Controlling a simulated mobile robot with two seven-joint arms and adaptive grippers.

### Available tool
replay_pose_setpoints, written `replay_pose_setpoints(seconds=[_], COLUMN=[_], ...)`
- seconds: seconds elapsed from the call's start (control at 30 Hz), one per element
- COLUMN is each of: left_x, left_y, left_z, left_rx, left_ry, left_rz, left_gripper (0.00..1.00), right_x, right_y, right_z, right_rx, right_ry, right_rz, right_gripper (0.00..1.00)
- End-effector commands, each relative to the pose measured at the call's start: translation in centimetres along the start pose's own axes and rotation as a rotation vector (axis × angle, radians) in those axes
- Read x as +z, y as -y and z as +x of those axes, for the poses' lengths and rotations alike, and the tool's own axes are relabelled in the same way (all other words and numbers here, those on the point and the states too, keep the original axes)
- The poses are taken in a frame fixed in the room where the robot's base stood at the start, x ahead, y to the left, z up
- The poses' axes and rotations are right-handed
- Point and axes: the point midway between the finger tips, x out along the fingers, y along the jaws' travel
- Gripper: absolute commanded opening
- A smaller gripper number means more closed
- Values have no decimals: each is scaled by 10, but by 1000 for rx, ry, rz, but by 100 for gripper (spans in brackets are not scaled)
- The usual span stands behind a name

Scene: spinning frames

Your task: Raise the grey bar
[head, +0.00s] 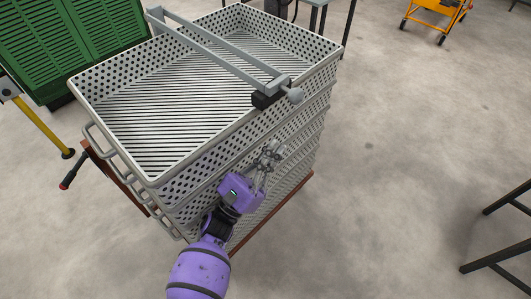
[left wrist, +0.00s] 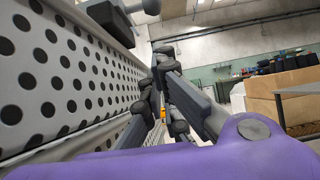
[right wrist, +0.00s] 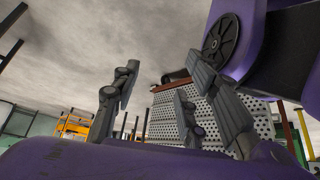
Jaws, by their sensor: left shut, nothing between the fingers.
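The grey bar (head: 215,45) is a narrow U-shaped frame lying across the open top of a grey perforated crate (head: 130,162). Its near end has a black block (head: 270,93) at the crate's near rim and a round grey knob (head: 295,95). My left gripper (head: 272,152) is shut and empty, below the block and knob, beside the crate's near side wall. Its fingers also show together in the left wrist view (left wrist: 163,75), with the perforated wall to their left. My right gripper (right wrist: 165,75) is open and empty, with the crates beyond it; it is outside the head view.
The crates form a stack on a reddish-brown base (head: 270,215). A green slatted cabinet (head: 75,35) stands behind left. A yellow post (head: 45,128) is at the left, an orange cart (head: 435,15) far right, and black legs (head: 497,258) at lower right. The floor right of the stack is clear.

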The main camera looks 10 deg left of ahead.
Motion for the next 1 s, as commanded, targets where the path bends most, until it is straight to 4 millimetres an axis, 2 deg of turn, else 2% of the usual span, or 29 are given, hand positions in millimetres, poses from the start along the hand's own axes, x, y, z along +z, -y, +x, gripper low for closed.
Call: replay_pose_setpoints(seconds=[0.03, 0.2, 0.4, 0.6, 1.0], left_x=[2, 2, 21, 28, 30], left_y=[0, -1, 0, 0, -1], left_z=[14, 49, 70, 77, 79], left_rx=[-2, -1, -1, 1, 3], left_ry=[4, 2, 1, -1, -1], left_rz=[0, 0, 0, -1, -5], left_gripper=[0, 0, 0, 0, 0], right_x=[-3, -11, -30, -32, -26], right_y=[0, 1, 4, 5, 5], right_z=[-3, -5, -9, -10, -11], right_rx=[0, -2, -9, -10, -10], right_ry=[-4, -16, -44, -46, -35], right_rz=[-1, -5, -13, -16, -17], right_gripper=[40, 40, 40, 40, 40])
